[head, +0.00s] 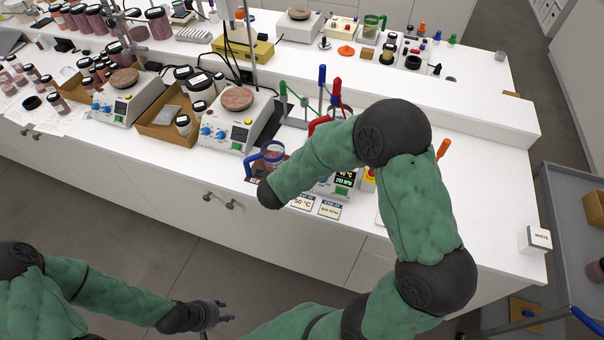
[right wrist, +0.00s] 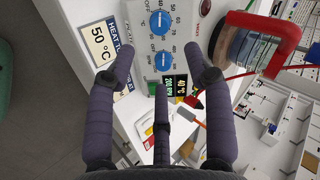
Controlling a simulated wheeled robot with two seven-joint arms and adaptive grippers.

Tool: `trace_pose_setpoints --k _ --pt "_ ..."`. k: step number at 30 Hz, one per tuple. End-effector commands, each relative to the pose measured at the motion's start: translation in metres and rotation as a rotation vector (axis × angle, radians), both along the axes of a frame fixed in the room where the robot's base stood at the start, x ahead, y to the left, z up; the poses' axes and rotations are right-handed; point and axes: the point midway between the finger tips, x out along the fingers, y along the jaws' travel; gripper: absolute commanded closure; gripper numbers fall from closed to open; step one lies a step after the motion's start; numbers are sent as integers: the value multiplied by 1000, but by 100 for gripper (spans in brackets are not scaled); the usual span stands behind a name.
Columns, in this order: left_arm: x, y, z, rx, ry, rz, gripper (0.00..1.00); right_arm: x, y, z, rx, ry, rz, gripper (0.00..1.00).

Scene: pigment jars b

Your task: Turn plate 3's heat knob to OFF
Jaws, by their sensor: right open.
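Plate 3 (head: 345,181) is a pale hotplate at the bench's front edge, mostly hidden behind my right arm in the head view. In the right wrist view its panel shows two blue knobs, one near the top (right wrist: 160,22) and one lower (right wrist: 163,61), and lit displays (right wrist: 175,85) reading about 40 °C and 200 RPM. My left gripper (head: 222,311) is open and empty, low in front of the bench.
A card reading 50 °C (right wrist: 99,42) lies beside the panel. A red-handled glass vessel (right wrist: 240,45) stands close on the other side. A blue-handled jug (head: 270,154) and two other hotplates (head: 232,120) (head: 125,98) stand leftward.

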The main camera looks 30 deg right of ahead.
Motion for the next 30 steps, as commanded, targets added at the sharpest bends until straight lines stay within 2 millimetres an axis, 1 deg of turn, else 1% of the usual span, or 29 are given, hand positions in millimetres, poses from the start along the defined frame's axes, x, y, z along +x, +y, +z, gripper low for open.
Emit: trace_pose_setpoints --k 5,12,18,24,30 --pt "0 0 -4 0 0 0 60 7 -9 -13 1 1 -9 48" --pt "0 0 -12 0 0 0 60 27 -31 -44 0 2 -7 48" --pt "0 0 -16 0 0 0 60 42 -46 -65 1 2 -5 48" --pt "0 0 -18 0 0 0 60 50 -53 -75 1 1 -4 48" --pt "0 0 -18 0 0 0 60 52 -55 -76 0 0 -4 48"
